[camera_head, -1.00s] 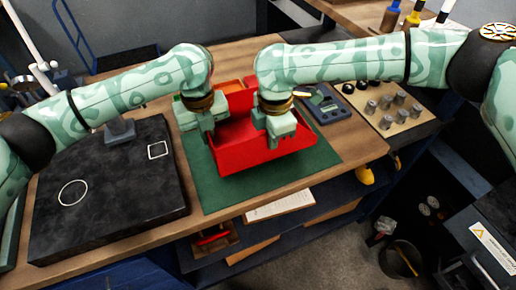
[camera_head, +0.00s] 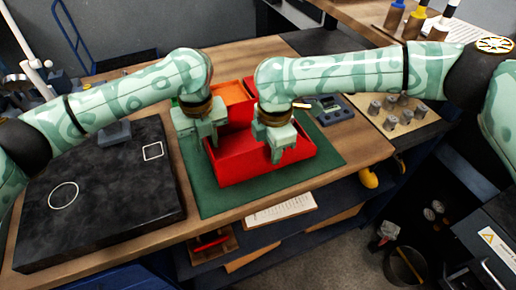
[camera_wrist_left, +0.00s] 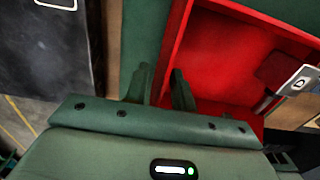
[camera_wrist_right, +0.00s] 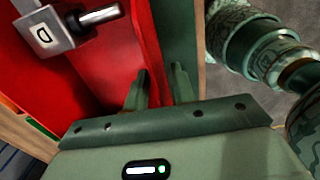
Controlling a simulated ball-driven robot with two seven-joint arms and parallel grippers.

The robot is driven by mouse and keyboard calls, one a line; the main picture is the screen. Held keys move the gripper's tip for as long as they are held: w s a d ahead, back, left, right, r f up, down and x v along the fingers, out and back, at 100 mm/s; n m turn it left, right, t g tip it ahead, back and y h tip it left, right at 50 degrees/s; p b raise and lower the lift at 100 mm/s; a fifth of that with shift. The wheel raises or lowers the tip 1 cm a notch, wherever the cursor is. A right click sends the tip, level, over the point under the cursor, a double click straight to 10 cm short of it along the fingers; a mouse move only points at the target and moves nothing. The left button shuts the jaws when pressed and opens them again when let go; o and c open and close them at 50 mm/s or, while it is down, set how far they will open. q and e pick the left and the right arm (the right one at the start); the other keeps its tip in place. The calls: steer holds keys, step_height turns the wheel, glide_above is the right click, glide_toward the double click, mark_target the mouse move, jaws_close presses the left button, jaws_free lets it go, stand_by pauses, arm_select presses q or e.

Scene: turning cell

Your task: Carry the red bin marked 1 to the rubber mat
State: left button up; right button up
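The red bin (camera_head: 255,165) is an open-topped box over the green rubber mat (camera_head: 205,195); I cannot tell whether it rests on it or hangs just above. Its number does not show. My left gripper (camera_head: 213,143) has its fingers on either side of the bin's left wall; in the left wrist view the gripper (camera_wrist_left: 162,88) straddles the red rim (camera_wrist_left: 180,35). My right gripper (camera_head: 277,157) straddles the right wall, also seen in the right wrist view, gripper (camera_wrist_right: 161,88) and wall (camera_wrist_right: 145,40). Both look closed on the walls.
A grey marked metal piece (camera_wrist_right: 45,32) shows against the red interior. An orange container (camera_head: 235,93) stands behind. A black plate (camera_head: 105,210) lies left of the mat. A dark blue device (camera_head: 330,110) and a board with several metal cylinders (camera_head: 400,108) are to the right.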

steer(key=shift+r, duration=0.25)
arm_select(q)
step_height(320, 180, up, 10)
steer(key=shift+r, duration=0.2)
arm_select(e)
step_height(320, 180, up, 12)
steer(key=shift+f, duration=0.25)
arm_select(q)
steer(key=shift+s, duration=0.1)
arm_select(e)
steer(key=shift+s, duration=0.1)
